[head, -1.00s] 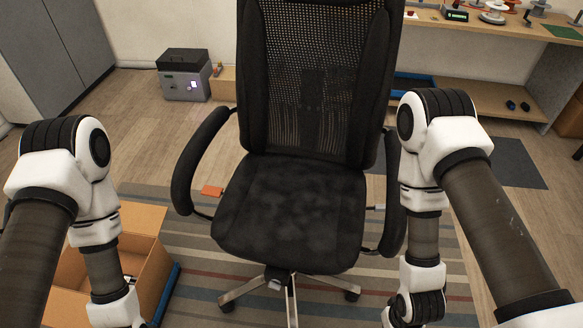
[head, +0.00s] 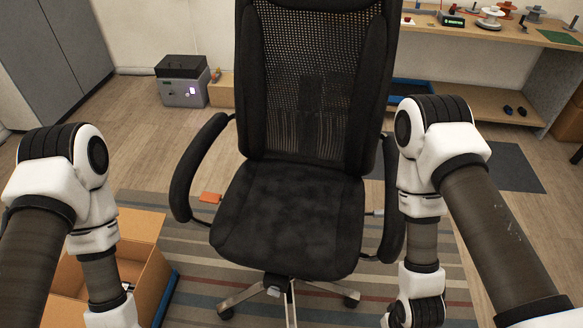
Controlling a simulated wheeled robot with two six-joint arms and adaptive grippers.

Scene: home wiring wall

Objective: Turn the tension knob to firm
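A black office chair stands in the middle of the head view, with a mesh back (head: 312,90) and a dark seat (head: 287,215) facing me. An orange paddle (head: 210,198) sticks out under the seat's left side. A small grey lever (head: 375,212) shows under its right side. A small light-coloured part (head: 273,291) shows below the front of the seat, near the base; I cannot tell whether it is the tension knob. Both my arms reach down on either side of the chair. Both grippers are below the picture's edge.
An open cardboard box (head: 140,238) stands on the striped rug (head: 195,240) at the left, beside my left arm. A grey machine (head: 183,82) stands behind the chair at the left. A workbench (head: 475,30) with spools and tools is at the back right.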

